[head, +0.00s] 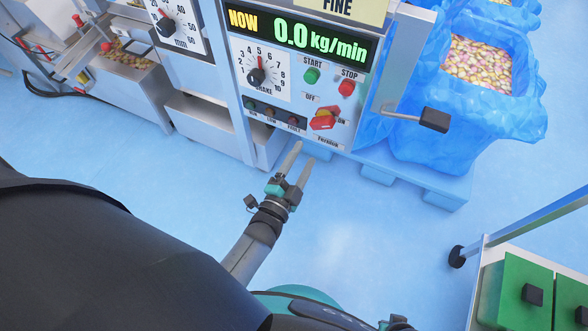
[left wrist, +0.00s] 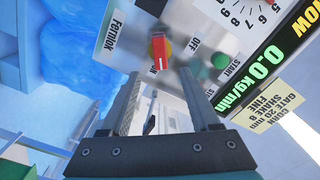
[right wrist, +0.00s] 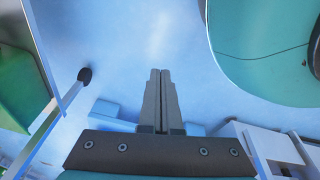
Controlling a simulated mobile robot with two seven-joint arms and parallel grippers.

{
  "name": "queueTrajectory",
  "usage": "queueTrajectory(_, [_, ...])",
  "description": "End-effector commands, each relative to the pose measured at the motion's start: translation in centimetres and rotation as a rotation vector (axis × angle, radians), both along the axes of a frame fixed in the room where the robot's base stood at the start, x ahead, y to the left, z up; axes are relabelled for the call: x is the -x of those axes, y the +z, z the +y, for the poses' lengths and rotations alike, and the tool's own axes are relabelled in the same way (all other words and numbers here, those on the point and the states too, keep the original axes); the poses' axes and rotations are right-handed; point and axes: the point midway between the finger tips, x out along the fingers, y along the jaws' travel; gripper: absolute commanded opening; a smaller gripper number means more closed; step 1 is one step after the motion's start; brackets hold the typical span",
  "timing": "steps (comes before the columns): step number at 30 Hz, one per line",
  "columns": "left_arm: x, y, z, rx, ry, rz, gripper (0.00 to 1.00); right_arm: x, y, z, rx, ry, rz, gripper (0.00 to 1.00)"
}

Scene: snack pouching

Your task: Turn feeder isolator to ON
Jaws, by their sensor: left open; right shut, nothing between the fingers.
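Which label the handle points at is hard to tell. My left gripper (head: 301,152) is open and empty, apart from the handle, below and in front of it in the head view. My right gripper (right wrist: 160,73) is shut and empty over the floor in the right wrist view.
Above the isolator are a green START button (head: 312,75), a red STOP button (head: 347,87) and a SHAKE dial (head: 257,75). A black-ended lever (head: 433,119) sticks out at right. A blue-lined bin of snacks (head: 478,65) stands beyond it. The blue floor (head: 370,235) in front is clear.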

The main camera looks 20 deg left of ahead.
Motion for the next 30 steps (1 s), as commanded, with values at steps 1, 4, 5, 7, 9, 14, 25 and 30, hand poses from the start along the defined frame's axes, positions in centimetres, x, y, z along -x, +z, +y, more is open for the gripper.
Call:
queueTrajectory(1, [1.0,0.1,0.0,0.0,0.001,0.003,0.62,0.4,-0.1,-0.3,0.003,0.0,0.004,0.0])
queueTrajectory(4, [2.3,0.0,0.1,0.0,0.0,0.004,0.62,0.9,-0.4,-0.7,0.006,0.001,0.003,0.0])
queueTrajectory(5, [2.8,0.0,0.1,0.0,0.0,0.004,0.62,1.0,-0.5,-0.8,0.007,0.001,0.003,0.0])
queueTrajectory(7, [3.5,0.0,0.1,0.0,0.001,0.003,0.62,1.2,-0.7,-0.9,0.009,0.0,0.001,0.0])
queueTrajectory(9, [4.0,0.0,0.1,0.0,0.001,0.003,0.62,1.5,-0.8,-1.1,0.01,0.001,0.002,0.0])
queueTrajectory(14, [4.4,0.0,0.1,0.0,0.0,0.0,0.62,1.6,-0.9,-1.2,0.011,0.001,0.001,0.0])
queueTrajectory(25, [4.4,0.0,0.1,0.0,0.0,0.0,0.62,1.7,-0.9,-1.2,0.011,0.001,0.001,0.0])
queueTrajectory(30, [4.4,-0.2,0.1,0.005,-0.001,0.009,0.62,1.6,-0.9,-1.2,0.01,0.001,0.001,0.0])
